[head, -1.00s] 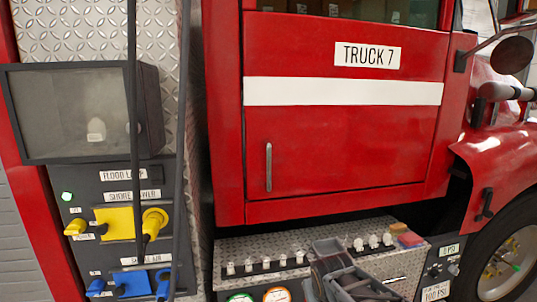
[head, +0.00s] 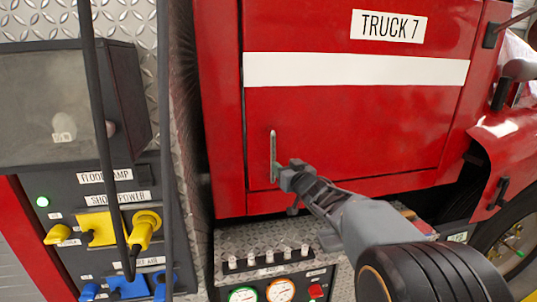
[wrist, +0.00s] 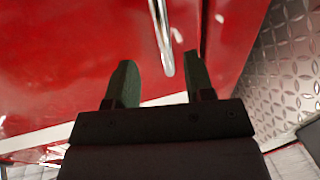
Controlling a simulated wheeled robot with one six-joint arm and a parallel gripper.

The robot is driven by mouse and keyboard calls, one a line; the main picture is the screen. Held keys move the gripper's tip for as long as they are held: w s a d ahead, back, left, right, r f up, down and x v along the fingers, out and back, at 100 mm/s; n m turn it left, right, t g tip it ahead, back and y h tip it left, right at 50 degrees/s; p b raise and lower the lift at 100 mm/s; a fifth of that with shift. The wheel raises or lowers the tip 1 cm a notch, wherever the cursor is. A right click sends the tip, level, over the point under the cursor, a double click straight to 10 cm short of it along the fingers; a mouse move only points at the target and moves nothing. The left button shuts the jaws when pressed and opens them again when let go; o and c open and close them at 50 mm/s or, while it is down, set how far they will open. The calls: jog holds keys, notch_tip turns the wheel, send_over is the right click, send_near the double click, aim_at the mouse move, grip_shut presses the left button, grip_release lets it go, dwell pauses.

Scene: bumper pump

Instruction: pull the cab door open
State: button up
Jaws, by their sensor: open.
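The red cab door (head: 350,125) has a white stripe and a "TRUCK 7" label, and it looks closed in its frame. Its vertical metal handle (head: 273,157) is at the door's lower left. My gripper (head: 284,176) is right at the handle's lower part in the head view. In the wrist view, my gripper (wrist: 158,82) is open with its two dark green fingers apart. The handle (wrist: 162,38) lies ahead, its end between the fingertips and nearer the right one. I cannot tell whether any finger touches it.
A panel with yellow plugs (head: 102,228) and hanging black cables (head: 98,130) is at the left. Below the door is a tread-plate step (head: 235,243) with small knobs and gauges (head: 280,291). A wheel (head: 510,240) is at the right.

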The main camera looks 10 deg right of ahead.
aim_at(274, 158)
jog(key=w+p, duration=0.1)
jog(key=w, duration=0.2)
jog(key=w+a+p, duration=0.1)
jog(key=w, duration=0.2)
jog(key=w+a, duration=0.1)
jog(key=w, duration=0.3)
jog(key=shift+a+p, duration=0.1)
jog(key=shift+p, duration=0.3)
jog(key=shift+c, duration=0.2)
grip_shut()
jog(key=shift+a, duration=0.1)
